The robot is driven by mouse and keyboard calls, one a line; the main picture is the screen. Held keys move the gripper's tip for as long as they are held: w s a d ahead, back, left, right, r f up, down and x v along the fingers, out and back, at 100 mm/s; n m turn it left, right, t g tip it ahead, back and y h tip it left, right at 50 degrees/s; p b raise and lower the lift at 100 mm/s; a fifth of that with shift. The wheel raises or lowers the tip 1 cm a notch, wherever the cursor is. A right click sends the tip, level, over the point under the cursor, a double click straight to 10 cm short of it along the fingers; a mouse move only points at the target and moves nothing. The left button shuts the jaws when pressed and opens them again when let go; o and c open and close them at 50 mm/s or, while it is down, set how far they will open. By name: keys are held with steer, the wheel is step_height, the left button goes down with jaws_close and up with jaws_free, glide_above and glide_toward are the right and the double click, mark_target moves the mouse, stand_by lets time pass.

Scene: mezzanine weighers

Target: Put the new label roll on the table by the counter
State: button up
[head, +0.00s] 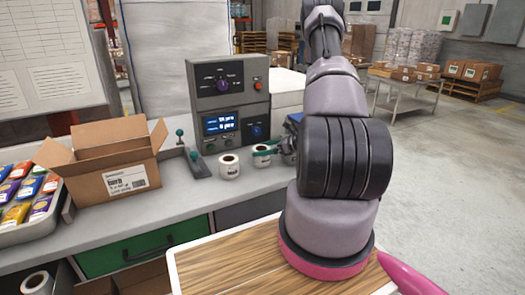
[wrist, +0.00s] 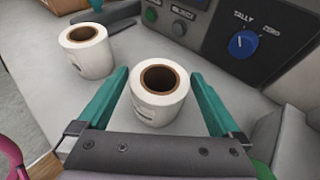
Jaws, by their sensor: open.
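Two white label rolls with brown cores stand upright on the grey counter (head: 180,195). The nearer roll (head: 229,168) is free; it also shows at the left in the wrist view (wrist: 90,55). The other roll (head: 261,160) stands just right of it and lies between my gripper's teal fingers in the wrist view (wrist: 155,108). My gripper (head: 266,151) is open around this roll, with a small gap on each side (wrist: 160,80). Both rolls look alike; I cannot tell which is new. A metal table (head: 400,98) stands behind at the right.
A grey control box (head: 228,85) with knobs and a lit display stands behind the rolls. An open carton (head: 110,172) and a tray of colourful packets (head: 58,208) are at the left. Another roll (head: 37,283) sits low, near the green drawer (head: 135,250).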

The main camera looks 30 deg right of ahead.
steer(key=v, duration=1.1)
steer(key=s+a+r+n+g, duration=0.3)
steer(key=a+r+n+g, duration=0.4)
steer(key=a+r+n, duration=0.7)
steer(key=s+a+r+n+t+h, duration=0.2)
steer(key=s+a+r+n+h, duration=0.1)
steer(key=s+r, duration=0.5)
steer(key=s+a+r+n+t+h, duration=0.1)
steer(key=s+a+r+n+h, duration=0.2)
steer(key=r, duration=1.1)
steer(key=s+a+n, duration=0.2)
steer(key=s+n, duration=0.1)
steer(key=s, duration=0.2)
steer(key=shift+a+r+n+t+h, duration=0.15)
steer(key=shift+a+n+t+h, duration=0.2)
steer(key=shift+n+t+h, duration=0.05)
